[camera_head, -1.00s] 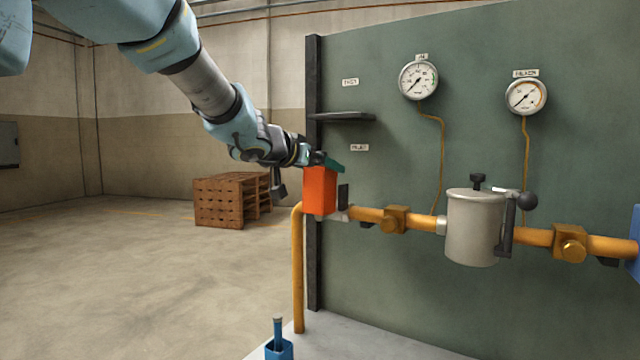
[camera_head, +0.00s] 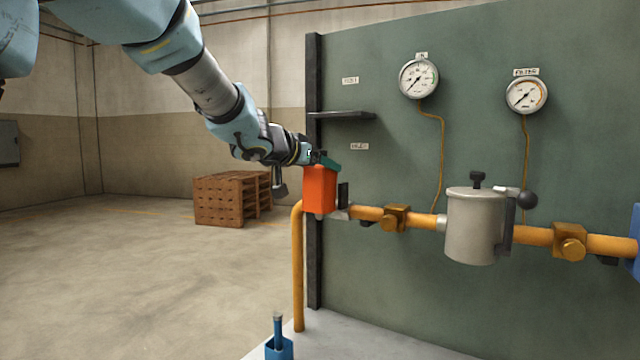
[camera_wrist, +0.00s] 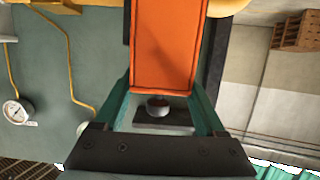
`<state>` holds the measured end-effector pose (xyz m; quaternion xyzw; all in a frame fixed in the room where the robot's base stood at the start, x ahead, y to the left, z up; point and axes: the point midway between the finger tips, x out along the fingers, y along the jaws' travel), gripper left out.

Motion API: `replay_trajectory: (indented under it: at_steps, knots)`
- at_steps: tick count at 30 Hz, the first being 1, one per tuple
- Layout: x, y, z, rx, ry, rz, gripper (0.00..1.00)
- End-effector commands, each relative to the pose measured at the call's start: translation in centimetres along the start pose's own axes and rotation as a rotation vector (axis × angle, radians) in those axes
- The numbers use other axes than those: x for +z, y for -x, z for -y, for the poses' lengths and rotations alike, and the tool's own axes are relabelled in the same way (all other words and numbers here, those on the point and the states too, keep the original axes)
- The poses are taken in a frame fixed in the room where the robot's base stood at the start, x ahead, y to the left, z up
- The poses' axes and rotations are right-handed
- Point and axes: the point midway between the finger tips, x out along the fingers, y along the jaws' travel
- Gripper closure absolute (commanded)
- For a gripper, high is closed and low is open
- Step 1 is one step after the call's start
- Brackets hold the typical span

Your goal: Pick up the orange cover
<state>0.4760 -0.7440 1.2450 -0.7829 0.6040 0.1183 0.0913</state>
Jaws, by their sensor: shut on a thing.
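The orange cover (camera_head: 320,189) is a box-shaped piece at the left end of the yellow pipe, beside the panel's dark post. My gripper (camera_head: 322,160) is at its top, with a green finger showing. In the wrist view the cover (camera_wrist: 168,45) fills the upper middle, and my gripper (camera_wrist: 165,92) has its green fingers on either side of it, shut on it. A small round knob (camera_wrist: 158,106) shows between the fingers. I cannot tell whether the cover is clear of what is under it.
A dark shelf (camera_head: 342,115) juts from the green panel (camera_head: 400,160) just above my gripper. The yellow pipe (camera_head: 538,236) carries a grey canister (camera_head: 472,228) to the right. A blue holder (camera_head: 279,348) stands below. Wooden crates (camera_head: 220,200) stand on the open floor behind.

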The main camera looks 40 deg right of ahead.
Motion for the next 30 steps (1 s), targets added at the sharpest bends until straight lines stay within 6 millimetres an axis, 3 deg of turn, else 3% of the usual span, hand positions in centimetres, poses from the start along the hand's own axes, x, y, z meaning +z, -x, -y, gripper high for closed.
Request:
replay_trajectory:
  at_steps: [4, 17, 30]
  knots:
    - [0.0, 0.0, 0.0, 0.000, 0.000, 0.000, 0.96]
    - [-1.2, 0.4, 0.0, 0.000, -0.001, -0.002, 0.96]
    - [-8.8, 2.7, 0.1, -0.001, -0.001, -0.003, 0.96]
